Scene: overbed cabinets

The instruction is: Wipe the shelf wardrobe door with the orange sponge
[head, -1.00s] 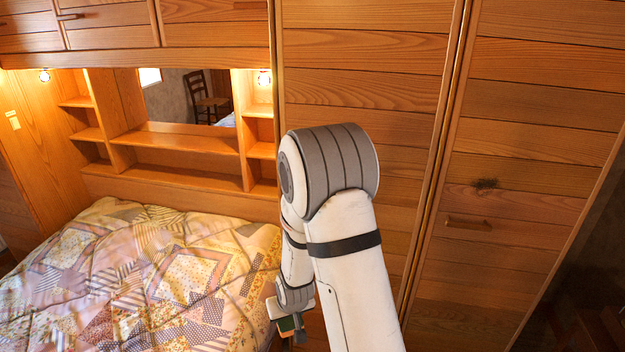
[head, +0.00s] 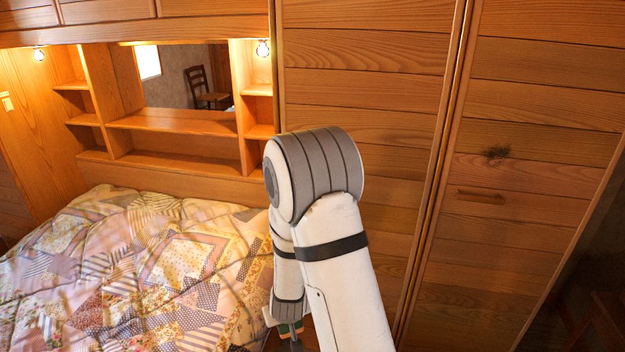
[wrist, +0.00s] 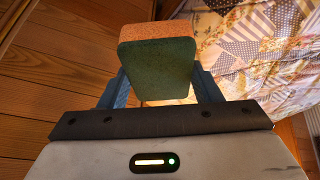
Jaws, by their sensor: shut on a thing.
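My gripper (wrist: 160,90) is shut on the sponge (wrist: 158,64), which has an orange layer and a green face. The green face is toward the wrist camera. The wardrobe door (head: 530,115) at the right is of horizontal wood planks. It bears a dark smudge (head: 497,152) a little above its wooden handle (head: 481,197). The sponge is apart from that door, low and to its left.
Another tall plank panel (head: 370,65) stands left of the door, behind my arm. A bed with a patchwork quilt (head: 150,270) fills the lower left. Open shelves (head: 175,122) with a mirror stand behind the bed. The area right of the door is dark.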

